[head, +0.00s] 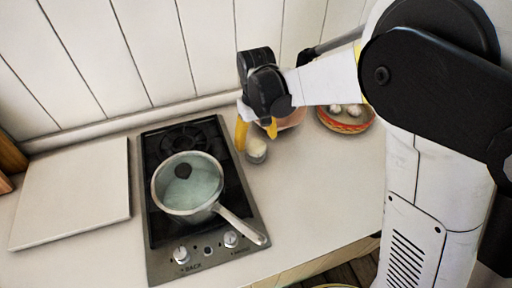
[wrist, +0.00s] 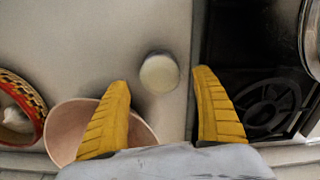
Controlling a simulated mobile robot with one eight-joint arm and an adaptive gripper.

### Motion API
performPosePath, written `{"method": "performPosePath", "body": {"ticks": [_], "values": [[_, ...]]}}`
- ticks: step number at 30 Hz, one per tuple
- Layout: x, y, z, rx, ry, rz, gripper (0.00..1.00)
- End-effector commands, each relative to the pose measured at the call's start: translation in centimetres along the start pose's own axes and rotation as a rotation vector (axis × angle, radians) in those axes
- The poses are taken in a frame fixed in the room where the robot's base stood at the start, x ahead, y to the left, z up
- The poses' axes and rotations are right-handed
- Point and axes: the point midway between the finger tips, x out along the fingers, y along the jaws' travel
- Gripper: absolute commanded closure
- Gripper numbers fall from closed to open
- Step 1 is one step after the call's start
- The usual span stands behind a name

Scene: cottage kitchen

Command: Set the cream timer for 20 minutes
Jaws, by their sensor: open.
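The cream timer (head: 256,150) is a small round cream-topped piece standing on the counter just right of the hob. In the wrist view the timer (wrist: 159,73) lies between and a little beyond the tips of my two yellow fingers, touching neither as far as I can see. My gripper (head: 255,135) is open and empty above the counter, at the timer's back side in the head view. In the wrist view my gripper (wrist: 163,82) shows its fingers spread wider than the timer. Any markings on the timer are too small to read.
A pinkish bowl (wrist: 62,125) sits close beside my left finger. A patterned basket (head: 345,125) holds white items. A white board (head: 75,195) lies left; counter in front of the timer is clear.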

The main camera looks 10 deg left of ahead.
Motion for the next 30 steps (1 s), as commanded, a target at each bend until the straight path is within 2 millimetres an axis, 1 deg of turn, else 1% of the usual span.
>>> {"method": "performPosePath", "body": {"ticks": [1, 3, 6, 9, 16, 17, 18, 20, 21, 22, 30], "values": [[1.0, 0.0, 0.0, 0.0, 0.0, 0.0, 0.23], [1.9, 0.0, 0.0, 0.0, 0.0, 0.0, 0.23], [2.6, 0.0, 0.0, 0.0, 0.0, 0.0, 0.23], [2.9, 0.0, 0.0, 0.0, 0.0, 0.0, 0.23], [2.8, 0.0, 0.0, -0.001, 0.0, 0.0, 0.23], [2.8, 0.0, 0.0, -0.001, 0.0, 0.0, 0.31], [2.8, 0.0, 0.0, -0.001, 0.0, 0.0, 0.44], [2.8, 0.0, 0.0, -0.001, 0.0, 0.0, 0.62], [2.8, 0.0, 0.0, -0.001, 0.0, 0.0, 0.74], [2.8, 0.0, 0.0, -0.001, 0.0, 0.0, 0.77], [2.8, 0.0, 0.0, 0.051, 0.0, 0.0, 0.77]]}}
